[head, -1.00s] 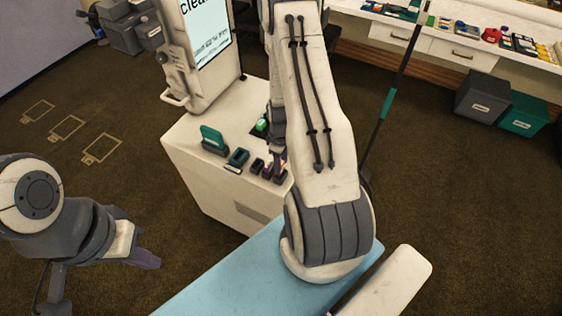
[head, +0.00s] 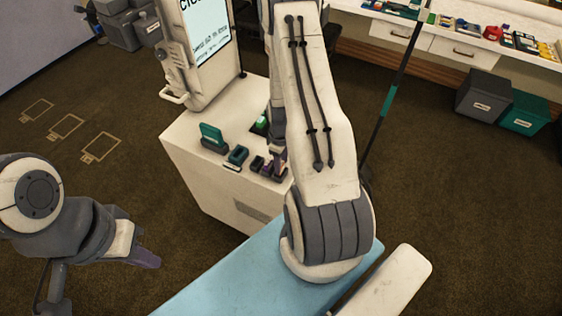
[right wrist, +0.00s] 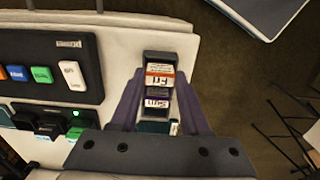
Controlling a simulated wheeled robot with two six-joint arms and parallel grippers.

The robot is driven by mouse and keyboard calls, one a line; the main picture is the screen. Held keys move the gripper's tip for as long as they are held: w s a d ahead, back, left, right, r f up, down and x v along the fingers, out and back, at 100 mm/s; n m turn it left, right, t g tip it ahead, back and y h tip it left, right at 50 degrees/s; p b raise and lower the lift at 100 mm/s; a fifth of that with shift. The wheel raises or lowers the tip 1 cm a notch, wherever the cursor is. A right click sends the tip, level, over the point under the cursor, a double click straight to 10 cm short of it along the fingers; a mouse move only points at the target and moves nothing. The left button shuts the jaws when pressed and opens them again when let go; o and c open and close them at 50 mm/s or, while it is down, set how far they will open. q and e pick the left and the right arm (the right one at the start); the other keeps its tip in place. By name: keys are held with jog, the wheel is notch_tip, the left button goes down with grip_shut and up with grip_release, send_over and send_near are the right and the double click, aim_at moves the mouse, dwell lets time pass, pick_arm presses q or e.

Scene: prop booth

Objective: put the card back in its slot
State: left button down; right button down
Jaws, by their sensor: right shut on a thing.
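My right gripper (right wrist: 158,85) has its purple fingers on either side of a narrow dark holder (right wrist: 158,57). Between the fingers are a card marked "Fri" with an orange band (right wrist: 160,80) and a label marked "Sun" with a purple band (right wrist: 157,102). The gripper is shut on a card; the overlap hides which one and how deep it sits. In the head view the right gripper (head: 275,165) is at the right front of the white counter (head: 205,180), mostly behind my arm. My left gripper (head: 143,257) hangs low at left, away from the counter; its jaw gap is unclear.
A teal card stands in a dark holder (head: 212,135), with a small dark holder (head: 237,156) beside it. A button panel (right wrist: 48,67) is left of the right gripper. A screen unit (head: 205,50) rises behind. A pole (head: 385,115) stands to the right.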

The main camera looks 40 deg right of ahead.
jog(key=shift+f, duration=0.1)
jog(key=shift+f+b, duration=0.5)
jog(key=shift+f, duration=0.05)
dwell(0.3)
jog(key=shift+c, duration=1.5)
grip_release()
jog(key=shift+r, duration=0.15)
jog(key=shift+r+p, duration=2.8)
jog(key=shift+r, duration=0.65)
jog(key=shift+a, duration=0.1)
